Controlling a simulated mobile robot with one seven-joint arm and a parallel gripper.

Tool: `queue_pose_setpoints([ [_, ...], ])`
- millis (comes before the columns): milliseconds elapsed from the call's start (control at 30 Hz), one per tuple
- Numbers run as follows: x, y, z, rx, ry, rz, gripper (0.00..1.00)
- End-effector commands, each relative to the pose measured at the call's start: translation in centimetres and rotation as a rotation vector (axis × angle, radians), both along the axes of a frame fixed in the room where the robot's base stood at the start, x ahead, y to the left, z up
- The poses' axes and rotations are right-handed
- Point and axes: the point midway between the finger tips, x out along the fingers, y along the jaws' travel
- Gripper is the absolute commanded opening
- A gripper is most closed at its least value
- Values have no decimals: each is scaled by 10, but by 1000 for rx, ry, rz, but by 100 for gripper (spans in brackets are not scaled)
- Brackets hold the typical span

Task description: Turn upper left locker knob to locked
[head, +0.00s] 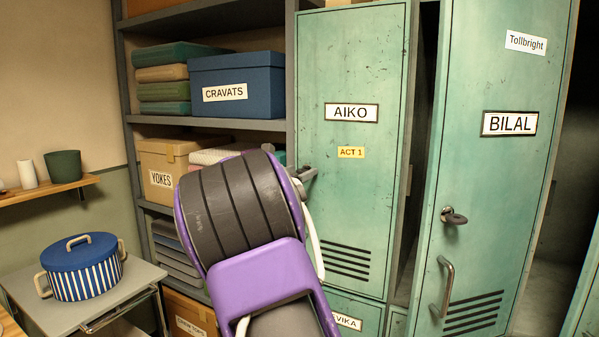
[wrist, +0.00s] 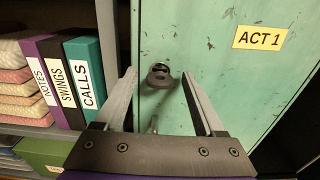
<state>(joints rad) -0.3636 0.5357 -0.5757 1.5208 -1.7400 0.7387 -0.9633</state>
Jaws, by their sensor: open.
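The upper left locker (head: 350,220) is a worn green door labelled AIKO with a yellow ACT 1 tag; its door also fills the middle of the wrist view (wrist: 215,50). Its dark round knob (wrist: 159,75) sits near the door's left edge. My gripper (wrist: 159,77) is open, with one finger on each side of the knob in the picture; I cannot tell whether either touches it. The knob's exact turn is hard to read. In the head view my purple and black arm covers the lower left of this door and most of my gripper.
The BILAL locker (head: 495,150) at right stands ajar, with its own knob (head: 453,216) and pull handle (head: 446,287). Left of the lockers are shelves with a blue CRAVATS box (head: 237,75). Upright binders (wrist: 83,75) stand close left of my gripper. A striped pot (head: 85,270) sits on a cart.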

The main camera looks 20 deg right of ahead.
Motion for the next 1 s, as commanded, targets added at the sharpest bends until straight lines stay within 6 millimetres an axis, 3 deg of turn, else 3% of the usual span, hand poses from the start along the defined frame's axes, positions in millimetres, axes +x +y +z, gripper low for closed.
queue_pose_setpoints([
  [267,1,-1,0,1,-1,0,71],
  [667,1,-1,0,1,-1,0,0],
  [1000,1,-1,-1,16,-22,1,0],
])
